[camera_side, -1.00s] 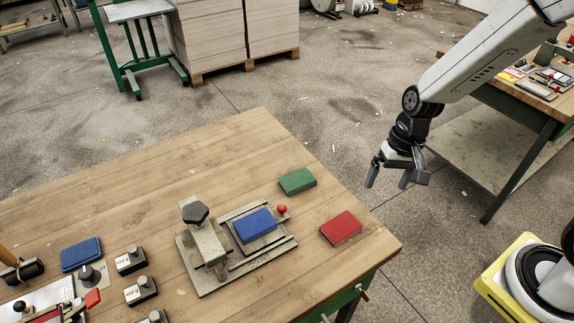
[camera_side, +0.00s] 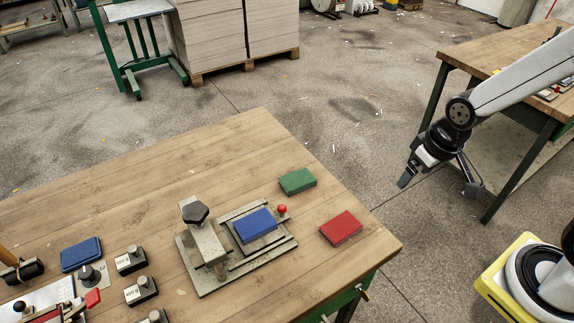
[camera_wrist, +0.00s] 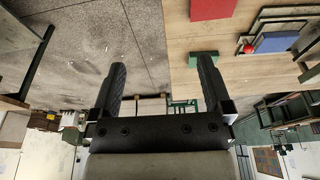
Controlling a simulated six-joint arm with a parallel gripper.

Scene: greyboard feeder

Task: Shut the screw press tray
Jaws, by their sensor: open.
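The grey screw press (camera_side: 205,240) stands on the wooden table, with a black knob on top. Its tray (camera_side: 232,262) sticks out to the right of the press frame, carrying a blue block (camera_side: 255,224). A red ball knob (camera_side: 282,209) sits at the tray's outer end. The tray (camera_wrist: 288,22), blue block (camera_wrist: 277,42) and red knob (camera_wrist: 247,48) also show at the wrist view's upper right. My gripper (camera_side: 438,186) is open and empty, beyond the table's right edge and well apart from the tray. Both fingers (camera_wrist: 161,72) show in the wrist view.
A green block (camera_side: 297,181) and a red block (camera_side: 341,228) lie right of the press, near the red knob. Several weights (camera_side: 131,260) and a blue case (camera_side: 81,254) lie at left. Another table (camera_side: 500,50) stands behind my arm.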

